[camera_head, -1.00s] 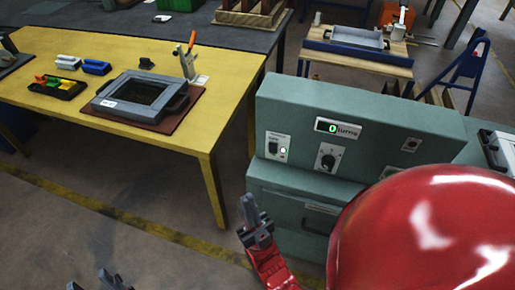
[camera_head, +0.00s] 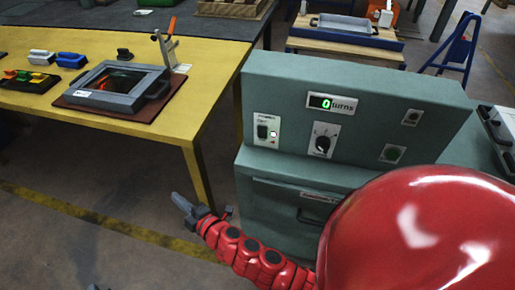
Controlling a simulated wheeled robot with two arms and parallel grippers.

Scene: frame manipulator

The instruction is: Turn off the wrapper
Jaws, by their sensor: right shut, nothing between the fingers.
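The wrapper is a teal machine cabinet (camera_head: 300,95) in the centre-right of the head view. Its power switch (camera_head: 262,132) sits on a white plate at the left of the front panel, with a lit indicator lamp (camera_head: 273,134) beside it. The display (camera_head: 331,104) reads 0 turns. My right gripper (camera_head: 178,199) is shut and empty, in front of and left of the cabinet, below the switch and apart from it. A small grey tip at the bottom edge seems to be my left gripper (camera_head: 93,287); its jaws cannot be made out.
A dial (camera_head: 322,144) and two round buttons (camera_head: 411,117) (camera_head: 392,154) are on the same panel. A yellow table (camera_head: 185,120) stands to the left, holding a grey framed device (camera_head: 118,84) on a brown mat.

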